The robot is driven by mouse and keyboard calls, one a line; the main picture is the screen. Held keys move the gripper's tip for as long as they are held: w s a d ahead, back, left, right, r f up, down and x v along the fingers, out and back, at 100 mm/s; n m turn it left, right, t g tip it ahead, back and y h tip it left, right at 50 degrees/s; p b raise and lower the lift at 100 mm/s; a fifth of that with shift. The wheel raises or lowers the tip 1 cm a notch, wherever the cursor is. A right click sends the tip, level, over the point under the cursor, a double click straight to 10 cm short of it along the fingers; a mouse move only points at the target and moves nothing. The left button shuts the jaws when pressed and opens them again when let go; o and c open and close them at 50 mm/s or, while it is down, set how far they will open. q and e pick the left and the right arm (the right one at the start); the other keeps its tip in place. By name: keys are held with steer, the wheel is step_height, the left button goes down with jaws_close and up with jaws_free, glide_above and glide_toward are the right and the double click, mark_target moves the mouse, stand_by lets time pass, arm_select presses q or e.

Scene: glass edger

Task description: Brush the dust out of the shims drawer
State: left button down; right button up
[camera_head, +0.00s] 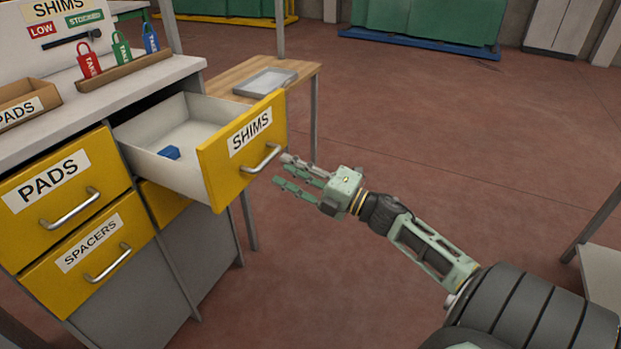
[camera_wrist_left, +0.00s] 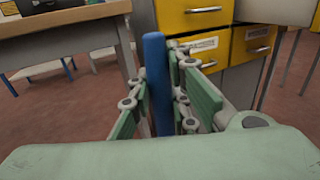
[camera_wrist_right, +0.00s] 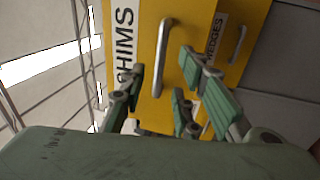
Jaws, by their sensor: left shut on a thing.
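The yellow-fronted shims drawer (camera_head: 212,166) stands pulled out from the cabinet, with a pale inside and a small blue block (camera_head: 170,153) on its floor. I cannot make out dust in it. My right gripper (camera_head: 281,170) is open and empty, just in front of the drawer's metal handle (camera_head: 262,160). In the right wrist view the handle (camera_wrist_right: 164,60) shows ahead, between the spread fingers (camera_wrist_right: 165,95). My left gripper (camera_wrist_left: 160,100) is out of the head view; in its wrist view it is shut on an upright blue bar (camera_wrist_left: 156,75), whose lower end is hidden.
The pads drawer (camera_head: 40,215) and spacers drawer (camera_head: 90,262) are shut. The worktop holds a cardboard pads box (camera_head: 25,102) and a rack of red, green and blue tags (camera_head: 120,78). A wooden table (camera_head: 235,72) with a grey tray (camera_head: 265,82) stands behind.

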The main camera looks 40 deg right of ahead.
steer(key=v, duration=0.6)
steer(key=shift+s, duration=0.25)
steer(key=shift+f, duration=0.1)
